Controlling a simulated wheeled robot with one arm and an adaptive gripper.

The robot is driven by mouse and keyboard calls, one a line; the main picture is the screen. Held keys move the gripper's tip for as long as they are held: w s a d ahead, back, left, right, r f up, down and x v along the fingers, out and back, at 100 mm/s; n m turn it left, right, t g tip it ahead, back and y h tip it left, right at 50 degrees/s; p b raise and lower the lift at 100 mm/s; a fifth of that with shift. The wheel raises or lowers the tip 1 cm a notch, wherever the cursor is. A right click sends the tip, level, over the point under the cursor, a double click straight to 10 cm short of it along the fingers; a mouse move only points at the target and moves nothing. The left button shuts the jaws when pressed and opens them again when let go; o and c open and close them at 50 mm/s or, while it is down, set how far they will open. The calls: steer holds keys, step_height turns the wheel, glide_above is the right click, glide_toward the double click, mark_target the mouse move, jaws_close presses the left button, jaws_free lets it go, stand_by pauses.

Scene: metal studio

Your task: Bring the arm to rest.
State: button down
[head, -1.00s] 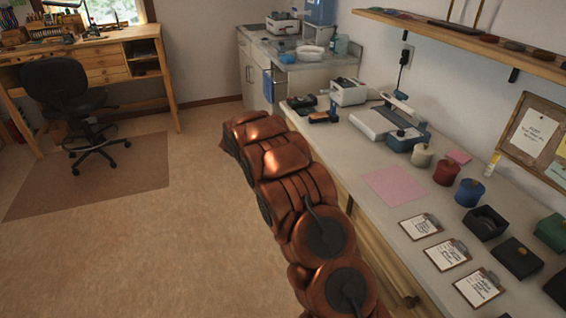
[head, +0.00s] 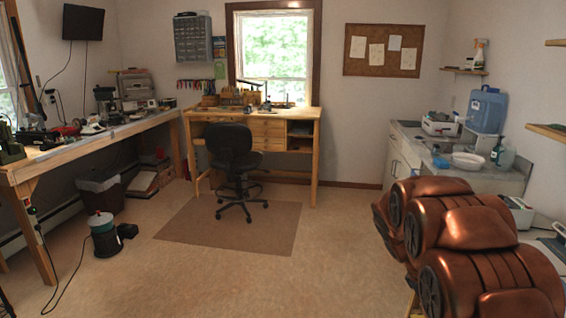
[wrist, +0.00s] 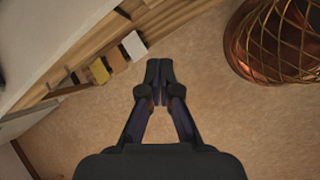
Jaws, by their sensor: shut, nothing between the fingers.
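My gripper (wrist: 160,82) shows in the wrist view, pointing away from the camera over the tan floor. Its two dark fingers meet at the tips, with nothing between them. In the head view my copper-coloured arm fills the lower right, in front of the counter. The gripper itself is hidden in the head view.
A black chair (head: 232,160) on a brown mat (head: 268,232) stands before a wooden workbench (head: 272,122). A long bench (head: 80,150) runs along the left. A counter (head: 480,182) is at right. The floor (head: 200,290) in front is clear.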

steer(key=s+a+r+m+y+p, duration=0.1)
steer(key=s+a+r+m+y, duration=0.1)
steer(key=s+a, duration=0.4)
steer(key=s+a+r+m+y+p, duration=0.1)
steer(key=s+a, duration=0.6)
steer(key=s, duration=0.7)
steer(key=s+a+r+m+y+p, duration=0.2)
steer(key=s+a+r+m, duration=0.3)
steer(key=s, duration=0.5)
steer(key=shift+a+r+m+y, duration=0.2)
steer(key=shift+a+m+y, duration=0.5)
steer(key=shift+a+m, duration=0.15)
steer(key=shift+d, duration=0.15)
